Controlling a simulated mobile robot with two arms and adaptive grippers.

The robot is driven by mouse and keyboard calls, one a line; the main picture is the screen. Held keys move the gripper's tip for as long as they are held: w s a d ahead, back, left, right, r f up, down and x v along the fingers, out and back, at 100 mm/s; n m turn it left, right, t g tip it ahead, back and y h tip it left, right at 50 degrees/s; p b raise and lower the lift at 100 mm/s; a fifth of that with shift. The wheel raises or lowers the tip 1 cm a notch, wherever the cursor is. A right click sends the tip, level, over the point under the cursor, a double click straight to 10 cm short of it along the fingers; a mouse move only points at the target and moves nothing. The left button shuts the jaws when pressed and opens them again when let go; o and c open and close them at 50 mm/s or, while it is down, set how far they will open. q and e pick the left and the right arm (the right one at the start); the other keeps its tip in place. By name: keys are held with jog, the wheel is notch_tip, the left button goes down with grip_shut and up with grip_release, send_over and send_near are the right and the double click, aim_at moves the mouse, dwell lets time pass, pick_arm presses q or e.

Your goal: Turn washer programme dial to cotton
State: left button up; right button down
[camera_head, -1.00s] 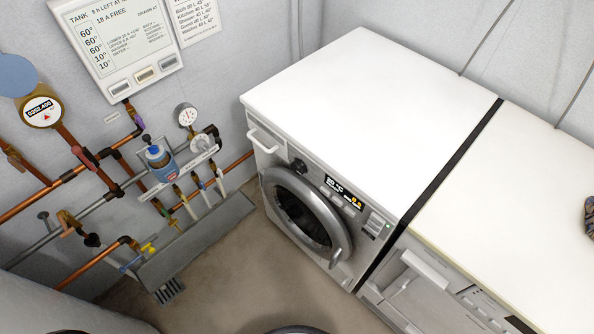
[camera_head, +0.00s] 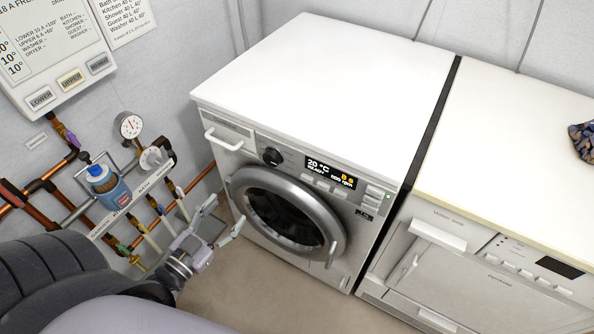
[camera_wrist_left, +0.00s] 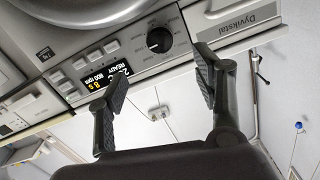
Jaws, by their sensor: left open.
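The washer (camera_head: 290,200) is white and stands against the wall in the head view. Its black programme dial (camera_head: 272,157) sits on the front panel, left of the lit display (camera_head: 331,174), which reads 20 °C and READY. My left gripper (camera_head: 222,222) is open and empty, in front of the washer's left side, lower than the dial and apart from it. In the left wrist view the dial (camera_wrist_left: 159,40) shows upside down, beyond the gap between the open fingers (camera_wrist_left: 160,88). The dial's pointer setting is too small to read. My right gripper is not in view.
The round door (camera_head: 287,212) is closed below the panel. A drawer handle (camera_head: 222,141) juts out left of the dial. Pipes, valves and a gauge (camera_head: 130,126) line the wall at left. A second machine (camera_head: 470,270) stands at right.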

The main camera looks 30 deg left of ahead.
pick_arm(q)
send_near(269, 162)
jog(key=w, duration=0.8)
jog(key=shift+d, duration=0.25)
jog(key=shift+w, duration=0.75)
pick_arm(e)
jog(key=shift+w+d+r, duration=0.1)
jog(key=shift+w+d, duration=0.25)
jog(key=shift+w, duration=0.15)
pick_arm(q)
jog(key=shift+c, duration=0.2)
jog(key=c, duration=1.1)
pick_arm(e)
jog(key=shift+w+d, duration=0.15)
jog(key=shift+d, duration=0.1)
